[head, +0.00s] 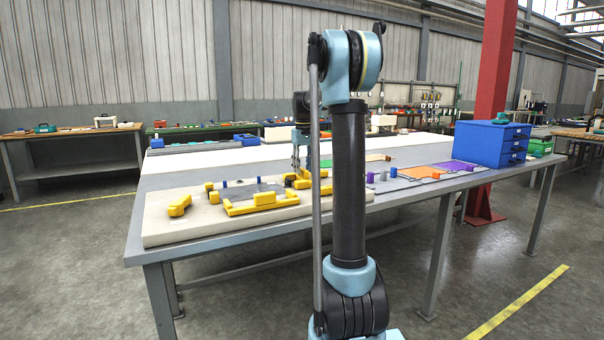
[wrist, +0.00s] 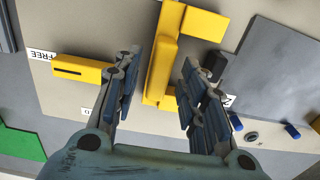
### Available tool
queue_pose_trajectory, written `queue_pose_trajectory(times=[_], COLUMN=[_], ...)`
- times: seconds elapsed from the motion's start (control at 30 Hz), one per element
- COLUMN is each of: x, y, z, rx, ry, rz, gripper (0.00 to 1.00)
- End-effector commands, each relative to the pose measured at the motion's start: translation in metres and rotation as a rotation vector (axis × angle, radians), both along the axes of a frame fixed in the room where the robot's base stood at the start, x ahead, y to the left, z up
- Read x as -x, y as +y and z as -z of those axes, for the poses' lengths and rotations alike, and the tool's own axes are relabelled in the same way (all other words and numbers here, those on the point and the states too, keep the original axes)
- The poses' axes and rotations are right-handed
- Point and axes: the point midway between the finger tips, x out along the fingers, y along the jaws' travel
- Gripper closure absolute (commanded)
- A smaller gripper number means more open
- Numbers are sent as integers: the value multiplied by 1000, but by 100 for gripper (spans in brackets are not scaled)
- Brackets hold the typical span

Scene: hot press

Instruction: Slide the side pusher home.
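In the wrist view a long yellow piece (wrist: 160,72), which looks like the side pusher, lies between the fingers of my gripper (wrist: 158,66). The fingers are open, one on each side of it, with a visible gap on the left; whether the right finger touches it I cannot tell. A yellow arm (wrist: 204,24) branches off its far end to the right. In the head view my gripper (head: 299,165) is over the right part of the pale fixture board (head: 158,228), partly hidden by my arm.
A slotted yellow block (wrist: 82,68) stands left of the fingers beside a FREE label (wrist: 42,55). A black block (wrist: 215,65) is close to the right finger. A grey plate (wrist: 270,75) and blue pegs (wrist: 292,131) lie to the right. Blue drawers (head: 489,143) stand on the table's right.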

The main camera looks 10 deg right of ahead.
Motion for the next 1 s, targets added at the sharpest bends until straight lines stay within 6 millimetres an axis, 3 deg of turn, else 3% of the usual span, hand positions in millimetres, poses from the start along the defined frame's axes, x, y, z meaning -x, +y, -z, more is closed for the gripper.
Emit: queue_pose_trajectory(times=[0.2, 0.5, 0.7, 1.0], x=[0, 0, 0, 3], y=[0, 0, 0, 10], z=[16, 17, 17, 17], rx=[0, 0, 0, 0], ry=[0, 0, 0, 0], rz=[0, 0, 0, -2], gripper=[62, 62, 100, 100])
